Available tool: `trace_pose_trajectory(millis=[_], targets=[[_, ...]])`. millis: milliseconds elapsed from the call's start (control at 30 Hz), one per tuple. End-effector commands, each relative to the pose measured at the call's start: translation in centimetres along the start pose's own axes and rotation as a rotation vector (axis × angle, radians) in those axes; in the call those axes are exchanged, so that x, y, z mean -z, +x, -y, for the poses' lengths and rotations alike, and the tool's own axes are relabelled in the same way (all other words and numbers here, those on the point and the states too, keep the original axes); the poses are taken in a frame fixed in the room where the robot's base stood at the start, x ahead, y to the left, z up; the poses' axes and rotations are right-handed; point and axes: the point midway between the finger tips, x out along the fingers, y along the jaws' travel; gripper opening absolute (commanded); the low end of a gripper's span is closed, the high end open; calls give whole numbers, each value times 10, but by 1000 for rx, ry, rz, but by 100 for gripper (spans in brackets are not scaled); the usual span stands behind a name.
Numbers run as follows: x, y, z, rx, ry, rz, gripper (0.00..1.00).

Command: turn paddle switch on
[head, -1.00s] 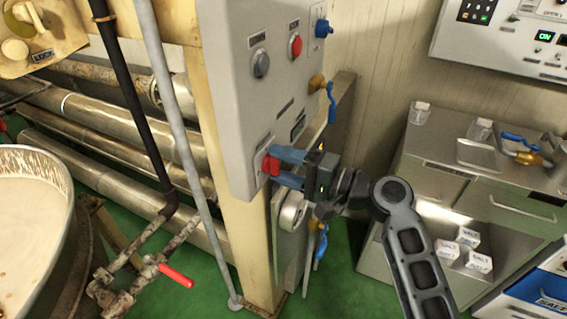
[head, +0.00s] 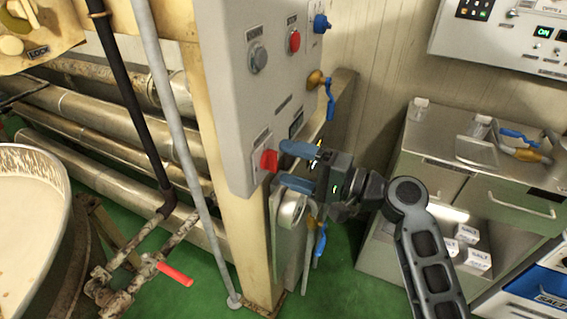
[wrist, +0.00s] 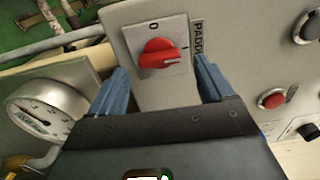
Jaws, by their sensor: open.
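The paddle switch is a red rotary knob (head: 269,160) on a pale plate low on the grey control panel (head: 240,100). In the wrist view the red knob (wrist: 160,54) shows with a white pointer line aimed right, toward a mark at the plate's right edge; a "0" is at the plate's top. A label beside it, partly hidden, begins "PADD". My gripper (head: 290,167) is open just right of the knob, its blue fingers apart and clear of it. In the wrist view the gripper's fingers (wrist: 160,88) stand either side below the knob.
Above on the panel are a grey button (head: 258,58), a red button (head: 294,41) and a blue knob (head: 321,23). A round gauge (wrist: 45,115) is left of the fingers in the wrist view. A kettle (head: 40,200) stands at left, a steel cabinet (head: 440,165) at right.

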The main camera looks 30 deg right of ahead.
Motion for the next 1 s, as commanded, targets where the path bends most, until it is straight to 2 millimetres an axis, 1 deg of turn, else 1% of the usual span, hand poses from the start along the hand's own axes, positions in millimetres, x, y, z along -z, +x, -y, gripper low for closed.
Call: trace_pose_trajectory(millis=[33,200,300,400,900,1000], targets=[[1,-10,-3,0,0,-3,81],[1,-36,-2,0,0,-2,81],[0,-46,-2,0,1,-2,81],[0,-52,-1,0,1,-1,81],[0,-53,0,0,1,0,81],[-1,-54,-3,-5,0,-4,81]])
